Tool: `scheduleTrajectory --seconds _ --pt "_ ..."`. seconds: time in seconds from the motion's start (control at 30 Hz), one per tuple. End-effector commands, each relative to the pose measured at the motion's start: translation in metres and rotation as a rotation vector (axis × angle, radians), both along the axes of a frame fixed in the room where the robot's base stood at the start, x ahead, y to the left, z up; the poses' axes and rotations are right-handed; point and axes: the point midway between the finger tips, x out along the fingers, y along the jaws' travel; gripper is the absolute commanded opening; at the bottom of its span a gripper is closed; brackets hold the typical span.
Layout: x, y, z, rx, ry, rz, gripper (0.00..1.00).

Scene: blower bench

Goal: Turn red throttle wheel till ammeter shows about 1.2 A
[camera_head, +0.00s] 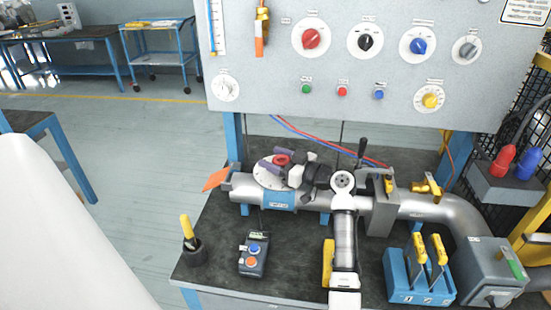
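A small red wheel (282,159) sits above a pale round disc (262,180) on the left part of the grey pipe. I take it for the throttle wheel. My gripper (277,160) reaches it from the right, with a mauve finger on either side of the red part. Whether the fingers touch the wheel is too small to tell, and my gripper hides part of the disc. A round white dial (225,86) is at the panel's lower left. I cannot tell whether it is the ammeter, and its reading is not legible.
The grey panel (270,80) above carries red, black, blue, grey and yellow knobs and small buttons. On the dark bench stand a button box (253,256), a yellow-handled tool in a cup (190,240) and a blue lever block (418,278).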

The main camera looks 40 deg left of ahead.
Motion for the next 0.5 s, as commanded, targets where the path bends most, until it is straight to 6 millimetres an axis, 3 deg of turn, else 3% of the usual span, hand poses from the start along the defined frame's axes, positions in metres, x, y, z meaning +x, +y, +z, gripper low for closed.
scheduleTrajectory --seconds 0.03,0.23,0.5 --pt "0.0 -0.0001 0.0001 0.0 0.0 0.0 0.52" --pt "0.0 -0.0002 0.0001 0.0 0.0 0.0 0.27" --pt "0.0002 -0.0003 -0.0007 0.002 0.0 -0.03 0.27"
